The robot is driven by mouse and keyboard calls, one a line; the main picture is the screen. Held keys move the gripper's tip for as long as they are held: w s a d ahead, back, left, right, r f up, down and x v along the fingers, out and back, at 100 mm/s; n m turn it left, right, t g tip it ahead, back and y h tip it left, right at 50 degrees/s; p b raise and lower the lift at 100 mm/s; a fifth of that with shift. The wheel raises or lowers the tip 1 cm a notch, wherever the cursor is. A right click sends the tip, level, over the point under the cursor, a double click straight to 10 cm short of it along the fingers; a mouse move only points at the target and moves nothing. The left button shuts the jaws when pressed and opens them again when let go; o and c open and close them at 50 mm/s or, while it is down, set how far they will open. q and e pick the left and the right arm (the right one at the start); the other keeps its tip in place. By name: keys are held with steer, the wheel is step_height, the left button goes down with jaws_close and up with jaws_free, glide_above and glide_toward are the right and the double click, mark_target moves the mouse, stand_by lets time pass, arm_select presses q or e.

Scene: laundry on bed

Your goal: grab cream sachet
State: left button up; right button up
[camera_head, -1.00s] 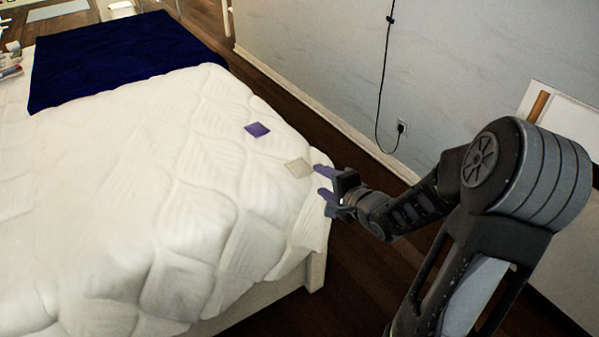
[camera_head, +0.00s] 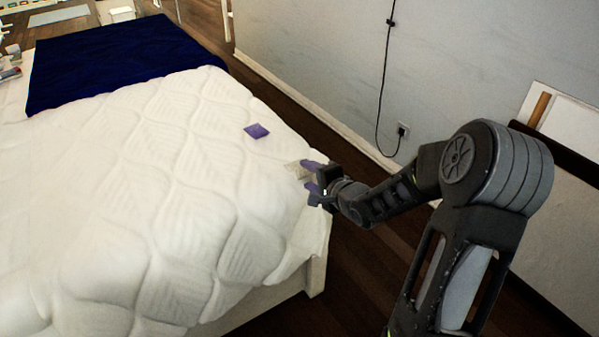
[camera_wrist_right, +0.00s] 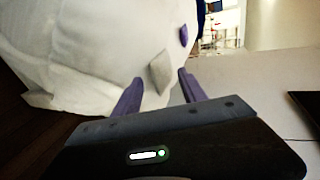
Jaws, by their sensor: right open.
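The cream sachet (camera_wrist_right: 160,72) lies on the white quilt near the bed's right edge. In the head view only part of the cream sachet (camera_head: 292,168) shows beside my right gripper (camera_head: 306,177). In the right wrist view the open fingers of my right gripper (camera_wrist_right: 160,92) point toward the sachet, which lies just ahead of and between their tips. The gripper is empty. A purple sachet (camera_head: 257,131) lies farther back on the quilt and also shows in the wrist view (camera_wrist_right: 184,36). My left gripper is not in view.
The white quilted bed (camera_head: 150,200) fills the left, with a dark blue blanket (camera_head: 125,60) across its far part. A wall with a hanging black cable (camera_head: 381,95) stands to the right. Wooden floor lies between bed and wall.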

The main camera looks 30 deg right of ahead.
steer(key=shift+w+d+f, duration=0.1)
steer(key=shift+w+f, duration=0.1)
steer(key=shift+w, duration=0.35)
steer(key=shift+c, duration=0.4)
jaws_close()
